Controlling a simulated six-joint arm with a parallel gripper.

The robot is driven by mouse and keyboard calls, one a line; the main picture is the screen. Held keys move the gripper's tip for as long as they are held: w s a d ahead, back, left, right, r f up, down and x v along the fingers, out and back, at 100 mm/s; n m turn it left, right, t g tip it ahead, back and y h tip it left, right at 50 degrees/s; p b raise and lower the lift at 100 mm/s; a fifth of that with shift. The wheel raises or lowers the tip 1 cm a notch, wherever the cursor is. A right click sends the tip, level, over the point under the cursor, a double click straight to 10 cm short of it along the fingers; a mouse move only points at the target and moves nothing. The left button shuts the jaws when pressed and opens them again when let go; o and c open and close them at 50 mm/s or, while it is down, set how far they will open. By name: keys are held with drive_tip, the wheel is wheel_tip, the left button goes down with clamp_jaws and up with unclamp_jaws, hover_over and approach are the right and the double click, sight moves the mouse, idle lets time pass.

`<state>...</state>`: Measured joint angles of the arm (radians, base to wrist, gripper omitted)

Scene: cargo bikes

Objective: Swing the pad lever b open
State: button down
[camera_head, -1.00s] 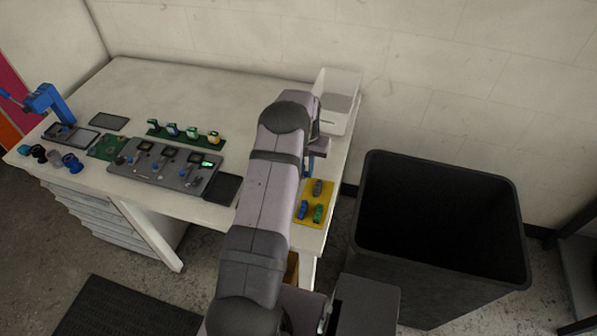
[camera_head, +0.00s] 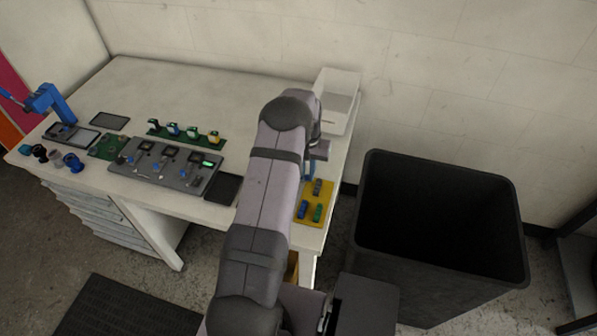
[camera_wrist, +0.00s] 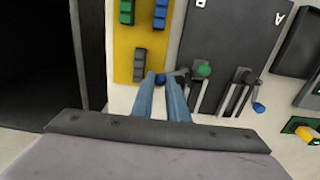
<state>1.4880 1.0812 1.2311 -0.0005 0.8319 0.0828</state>
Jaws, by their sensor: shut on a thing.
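In the wrist view, lever b (camera_wrist: 184,76) sits at the left side of a dark pad (camera_wrist: 226,40) marked B and A. The other lever, near the A mark, has a blue knob (camera_wrist: 259,107) pointing down and right. In the head view my gripper (camera_head: 310,171) is mostly hidden by my arm, and the levers are hidden there.
A yellow plate (camera_wrist: 125,65) with green, blue and grey blocks lies left of the fingertips. A white bin (camera_head: 340,100) stands at the table's back right corner. A large black bin (camera_head: 440,220) stands right of the table. A grey lever panel (camera_head: 165,163) lies further left.

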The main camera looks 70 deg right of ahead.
drive_tip(key=shift+a, duration=0.1)
drive_tip(key=shift+s+a+p, duration=0.15)
drive_tip(key=shift+a+p, duration=0.15)
drive_tip(key=shift+a, duration=0.2)
drive_tip(key=c, duration=1.8)
unclamp_jaws()
drive_tip(key=shift+c, duration=0.2)
drive_tip(key=shift+r, duration=0.1)
drive_tip(key=shift+r+p, duration=1.3)
drive_tip(key=shift+r, duration=0.85)
